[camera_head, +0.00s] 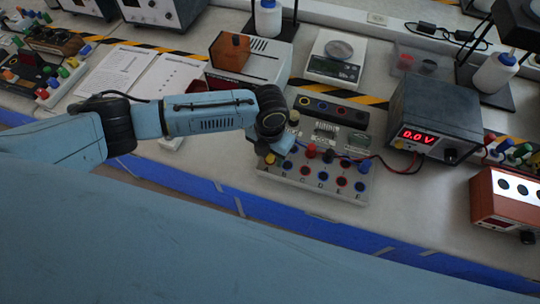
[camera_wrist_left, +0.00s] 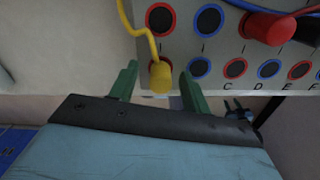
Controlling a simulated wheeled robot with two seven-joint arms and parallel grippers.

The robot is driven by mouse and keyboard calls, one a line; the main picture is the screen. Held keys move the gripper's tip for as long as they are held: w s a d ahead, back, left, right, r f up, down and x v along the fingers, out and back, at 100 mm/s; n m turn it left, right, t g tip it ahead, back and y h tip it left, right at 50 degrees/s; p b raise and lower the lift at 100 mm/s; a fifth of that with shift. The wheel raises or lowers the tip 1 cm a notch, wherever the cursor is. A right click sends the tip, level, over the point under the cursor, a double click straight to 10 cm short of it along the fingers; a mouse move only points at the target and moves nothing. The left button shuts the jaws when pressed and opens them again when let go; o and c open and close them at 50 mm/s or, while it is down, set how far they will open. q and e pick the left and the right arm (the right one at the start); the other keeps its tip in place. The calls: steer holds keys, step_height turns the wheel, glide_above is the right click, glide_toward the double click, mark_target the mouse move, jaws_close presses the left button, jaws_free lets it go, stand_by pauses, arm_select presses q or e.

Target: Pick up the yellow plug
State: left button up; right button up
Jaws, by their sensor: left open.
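The yellow plug (camera_wrist_left: 161,78) sits at a socket in the lower row of the light grey socket panel (camera_wrist_left: 122,6), with a yellow lead rising from it in the left wrist view. Its tip shows in the head view (camera_head: 270,159) at the panel's left edge. My left gripper (camera_wrist_left: 159,70) is open, with one green finger on each side of the plug. Gaps show between the plug and both fingers, so it is not gripped. In the head view, the left wrist covers part of the panel and hides the fingertips. My right gripper is not in view.
A red plug (camera_wrist_left: 268,27) and a black plug stand in the panel right of the yellow one. Leads run from the panel to a power supply (camera_head: 434,115) reading 0.0 V. A beige box (camera_head: 262,62) stands behind my left arm. Blue tape (camera_head: 300,228) lines the bench's front edge.

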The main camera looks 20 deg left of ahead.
arm_select(q)
steer(key=shift+c, duration=0.3)
jaws_close()
steer(key=shift+r, duration=0.1)
step_height(320, 180, up, 10)
steer(key=shift+p, duration=0.3)
